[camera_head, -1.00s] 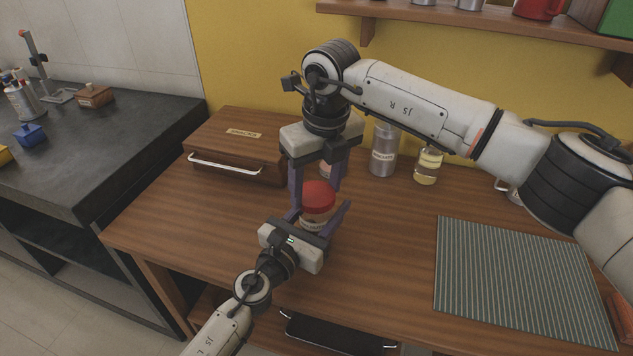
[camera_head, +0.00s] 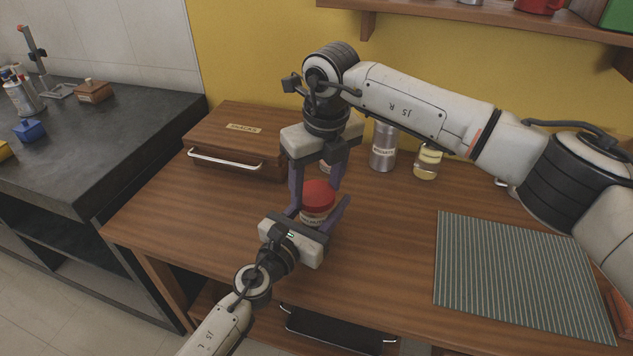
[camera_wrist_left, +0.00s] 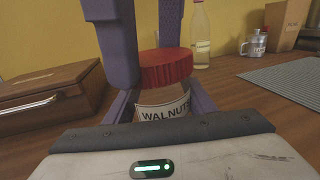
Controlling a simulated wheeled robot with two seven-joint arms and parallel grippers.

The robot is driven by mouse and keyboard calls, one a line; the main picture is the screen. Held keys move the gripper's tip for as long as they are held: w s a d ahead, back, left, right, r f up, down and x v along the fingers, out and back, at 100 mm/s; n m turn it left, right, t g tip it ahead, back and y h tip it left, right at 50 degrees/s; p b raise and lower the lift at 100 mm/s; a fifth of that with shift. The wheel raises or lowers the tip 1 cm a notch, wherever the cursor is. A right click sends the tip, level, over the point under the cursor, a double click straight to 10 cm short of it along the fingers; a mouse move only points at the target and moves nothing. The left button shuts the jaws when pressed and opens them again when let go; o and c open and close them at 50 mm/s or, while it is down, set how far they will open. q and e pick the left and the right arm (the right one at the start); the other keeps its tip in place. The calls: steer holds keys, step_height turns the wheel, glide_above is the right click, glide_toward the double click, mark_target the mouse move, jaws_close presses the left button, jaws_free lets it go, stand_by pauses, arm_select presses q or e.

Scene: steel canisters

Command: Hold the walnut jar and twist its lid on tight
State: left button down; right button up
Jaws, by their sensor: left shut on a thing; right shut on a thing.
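The walnut jar (camera_head: 316,217) stands upright on the wooden table, with a red ribbed lid (camera_head: 318,193) on top. In the left wrist view the jar (camera_wrist_left: 165,110) shows a white "WALNUTS" label, and the lid (camera_wrist_left: 166,69) sits on its mouth. My left gripper (camera_head: 321,208) comes in low from the front and is shut on the jar's body. My right gripper (camera_head: 316,188) reaches down from above and is shut on the lid, its purple fingers at either side. The fingers partly cover the jar, and I cannot tell how tight the lid is.
A wooden box (camera_head: 234,136) with a metal handle stands left of the jar. A steel canister (camera_head: 383,150) and a glass bottle (camera_head: 427,162) stand behind, to the right. A striped mat (camera_head: 520,275) lies at the right. The table between mat and jar is clear.

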steer(key=m+h, duration=0.1)
steer(key=m, duration=0.6)
steer(key=shift+a, duration=0.2)
steer(key=m+h, duration=0.1)
steer(key=m, duration=0.6)
steer(key=shift+a, duration=0.1)
steer(key=m, duration=0.5)
steer(key=shift+w+g+h, duration=0.1)
steer(key=shift+g+h, duration=0.2)
steer(key=shift+g, duration=0.1)
steer(key=m+g, duration=0.1)
steer(key=m, duration=0.6)
steer(key=shift+w, duration=0.1)
steer(key=o, duration=1)
steer(key=shift+r, duration=2.25)
